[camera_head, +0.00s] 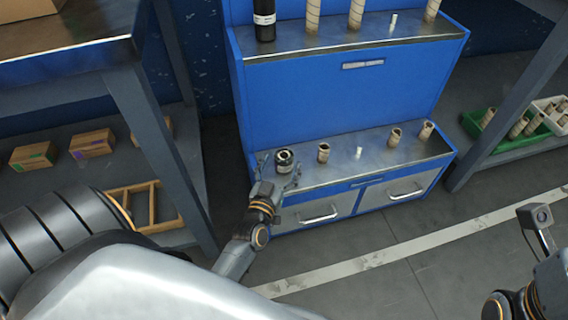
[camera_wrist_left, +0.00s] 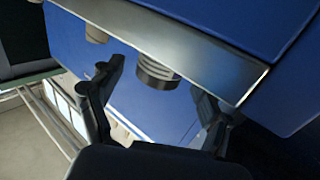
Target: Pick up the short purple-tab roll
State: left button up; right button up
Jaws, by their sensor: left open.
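A short black roll (camera_head: 284,157) stands upright at the left end of the blue cabinet's lower metal ledge. No purple tab shows on it in these frames. My left gripper (camera_head: 278,176) is open at the ledge's front edge, with its fingers spread around the near side of this roll. In the left wrist view, the dark ringed roll (camera_wrist_left: 157,73) sits between the two open fingers (camera_wrist_left: 158,95), slightly beyond their tips. Contact cannot be told.
Short cardboard rolls (camera_head: 323,152) and a small white piece (camera_head: 359,153) stand farther right on the ledge (camera_head: 340,174). Tall rolls (camera_head: 313,14) stand on the upper ledge. A left shelf holds small boxes (camera_head: 91,143). A green crate (camera_head: 502,136) of rolls is at right.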

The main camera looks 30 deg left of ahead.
aim_at(281, 164)
pick_arm(q)
jog(key=shift+b+x, duration=0.5)
jog(key=shift+x, duration=1.05)
jog(key=shift+c, duration=0.5)
jog(key=c, duration=1.3)
jog(key=shift+o, duration=0.2)
